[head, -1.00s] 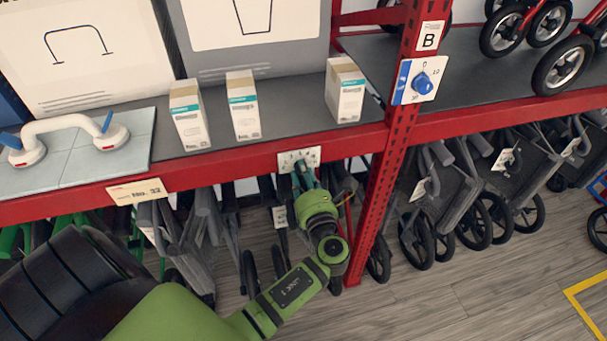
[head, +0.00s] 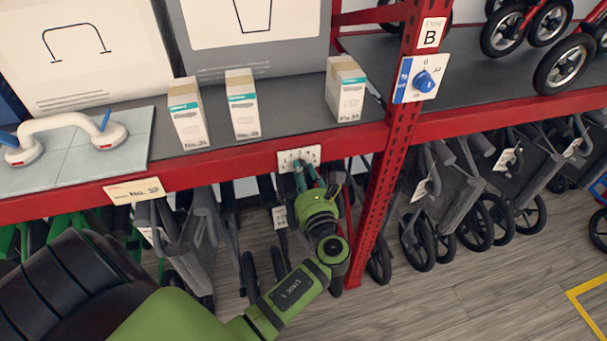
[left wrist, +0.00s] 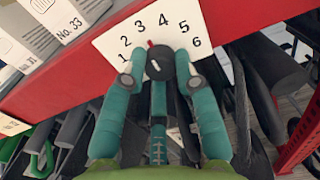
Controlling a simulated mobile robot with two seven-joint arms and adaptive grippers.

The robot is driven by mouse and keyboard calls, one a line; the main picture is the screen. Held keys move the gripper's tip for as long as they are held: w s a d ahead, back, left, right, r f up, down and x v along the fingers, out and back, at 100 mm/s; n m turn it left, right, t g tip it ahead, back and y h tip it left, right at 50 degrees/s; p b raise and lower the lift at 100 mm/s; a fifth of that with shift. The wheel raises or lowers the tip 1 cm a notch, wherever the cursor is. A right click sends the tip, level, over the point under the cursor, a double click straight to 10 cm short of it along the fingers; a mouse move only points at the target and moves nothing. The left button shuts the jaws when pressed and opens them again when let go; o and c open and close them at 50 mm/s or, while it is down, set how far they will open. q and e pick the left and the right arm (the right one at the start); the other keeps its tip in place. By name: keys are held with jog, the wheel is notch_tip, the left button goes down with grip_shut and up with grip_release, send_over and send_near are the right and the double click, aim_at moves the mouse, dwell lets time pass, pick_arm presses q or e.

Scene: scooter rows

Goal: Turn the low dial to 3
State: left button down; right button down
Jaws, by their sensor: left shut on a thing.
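The low dial is a black knob (left wrist: 160,62) on a white plate (left wrist: 110,42) numbered 1 to 6, fixed to the red shelf edge. A red mark shows at the knob's upper left rim, between the 3 and the 4 and nearer the 3; a white line lies on its face. My left gripper (left wrist: 158,68) is shut on the knob, one teal finger on each side. In the head view the plate (head: 299,153) shows above my left gripper (head: 308,178), and the fingers hide most of the knob. My right gripper is not in view.
A blue dial (head: 424,82) sits on the red post (head: 390,160) to the right. Several white boxes (head: 243,104) and a white handle (head: 68,127) stand on the shelf above. Folded walkers (head: 195,235) hang close below, beside my left arm.

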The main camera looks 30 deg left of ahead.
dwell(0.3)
pick_arm(q)
jog(key=c, duration=0.9)
grip_release()
jog(key=shift+c, duration=0.2)
jog(key=v, duration=1.2)
